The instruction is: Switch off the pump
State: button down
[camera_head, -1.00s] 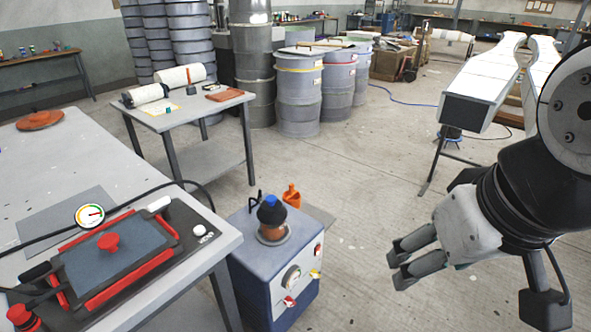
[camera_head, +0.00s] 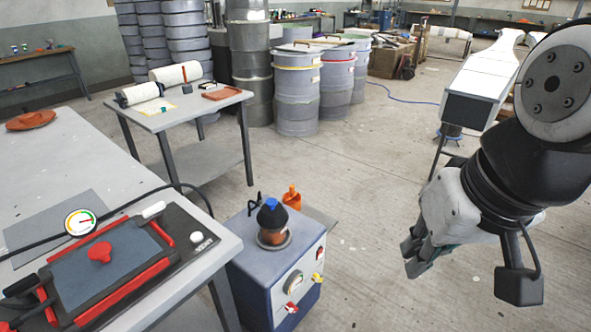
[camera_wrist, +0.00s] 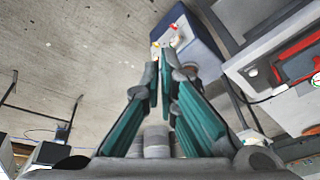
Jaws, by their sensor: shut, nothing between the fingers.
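The pump (camera_head: 262,275) is a blue-and-grey box on the floor beside the bench, with a dark and copper-coloured fitting (camera_head: 273,222) on top. Its front has a round dial (camera_head: 293,283), a red-and-white knob (camera_head: 291,307), a yellow part (camera_head: 317,278) and a small red part (camera_head: 320,253). Their exact settings are too small to read. My gripper (camera_head: 411,262) is shut and empty, to the right of the pump and apart from it. In the wrist view the pump (camera_wrist: 197,48) lies beyond my gripper's closed fingertips (camera_wrist: 160,75).
A bench (camera_head: 66,133) on the left carries a red-framed mould (camera_head: 105,265) and a gauge (camera_head: 80,222) with a black hose. A small table (camera_head: 185,118) and drums (camera_head: 297,90) stand behind. A long white mould (camera_head: 482,80) is at right. Floor between pump and gripper is clear.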

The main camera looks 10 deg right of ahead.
aim_at(320, 254)
jog(key=w+a+f+m+g+y+b, duration=0.15)
jog(key=w+f+m+y+b, duration=0.8)
jog(key=w+f, duration=1.5)
jog(key=w+d+f+m+t+h+b, duration=0.1)
jog(key=w+d+f+m+b, duration=0.3)
jog(key=f, duration=0.6)
jog(key=w+d+f+m+t+h+b, duration=0.1)
jog(key=w+d+f+m+t+b, duration=0.1)
jog(key=w+d+f+m+b, duration=0.2)
jog(key=w+d+f+m+t+h+b, duration=0.1)
jog(key=w+d+f+m+b, duration=0.3)
jog(key=f, duration=1.3)
jog(key=w+m+t, duration=0.1)
jog(key=w+m, duration=0.1)
jog(key=m, duration=0.2)
jog(key=shift+w+d+f+m, duration=0.25)
jog(key=shift+f+m, duration=0.05)
jog(key=shift+m, duration=0.05)
jog(key=w+a+r+b+x, duration=0.1)
jog(key=b+x, duration=0.3)
jog(key=x, duration=0.8)
jog(key=shift+w+a+r, duration=0.4)
jog(key=shift+r, duration=0.05)
